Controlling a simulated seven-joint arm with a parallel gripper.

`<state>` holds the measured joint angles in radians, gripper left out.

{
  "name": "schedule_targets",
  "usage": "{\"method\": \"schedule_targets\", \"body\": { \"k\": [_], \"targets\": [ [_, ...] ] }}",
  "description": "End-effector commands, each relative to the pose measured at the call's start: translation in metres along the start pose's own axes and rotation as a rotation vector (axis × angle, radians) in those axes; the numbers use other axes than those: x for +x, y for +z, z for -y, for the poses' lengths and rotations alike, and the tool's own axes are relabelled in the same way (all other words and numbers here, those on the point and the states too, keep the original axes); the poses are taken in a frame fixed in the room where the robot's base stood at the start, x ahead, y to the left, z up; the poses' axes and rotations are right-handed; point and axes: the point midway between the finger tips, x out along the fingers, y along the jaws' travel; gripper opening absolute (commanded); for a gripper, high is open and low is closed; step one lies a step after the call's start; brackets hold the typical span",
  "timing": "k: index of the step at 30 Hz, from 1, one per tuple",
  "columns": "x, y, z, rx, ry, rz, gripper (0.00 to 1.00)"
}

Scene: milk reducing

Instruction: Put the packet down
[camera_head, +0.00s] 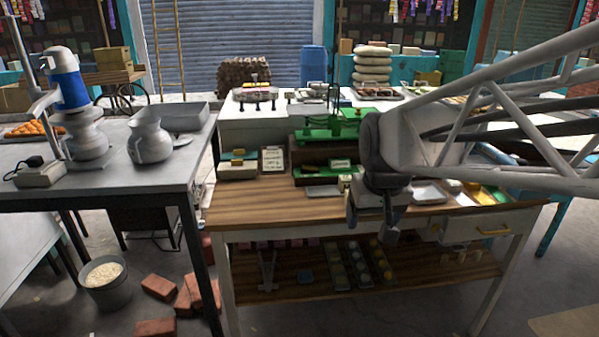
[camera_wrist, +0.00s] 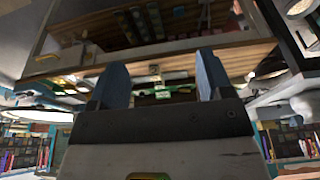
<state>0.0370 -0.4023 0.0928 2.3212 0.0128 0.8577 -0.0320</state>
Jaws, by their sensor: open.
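My gripper (camera_head: 372,228) hangs in front of the wooden bench (camera_head: 260,202), near its front edge and right of its middle. In the wrist view its two blue-grey fingers (camera_wrist: 161,82) stand wide apart. I see nothing gripped between them; bench items show in the gap behind. I cannot tell for certain which thing is the packet. A small pale packet-like item (camera_head: 345,182) lies on the bench just left of my gripper. My wrist hides part of the bench top behind it.
A green balance scale (camera_head: 325,135) stands behind on the bench. A pale tray (camera_head: 428,193) lies to the right. The bench's front left top is clear. A grey table (camera_head: 110,185) with metal pots stands further left.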

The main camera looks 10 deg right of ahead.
Motion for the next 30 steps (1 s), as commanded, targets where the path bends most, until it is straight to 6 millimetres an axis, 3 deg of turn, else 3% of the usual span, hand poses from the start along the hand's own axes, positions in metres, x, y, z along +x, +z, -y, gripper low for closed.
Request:
{"method": "schedule_targets", "body": {
  "k": [9,15,21,30],
  "targets": [
    [-0.006,0.093,0.007,0.002,0.006,0.021,0.73],
    [-0.004,0.135,0.008,0.006,0.009,0.034,0.73],
    [-0.002,0.153,0.009,0.007,0.011,0.040,0.73],
    [-0.002,0.154,0.009,0.007,0.011,0.040,0.73]
  ]
}}
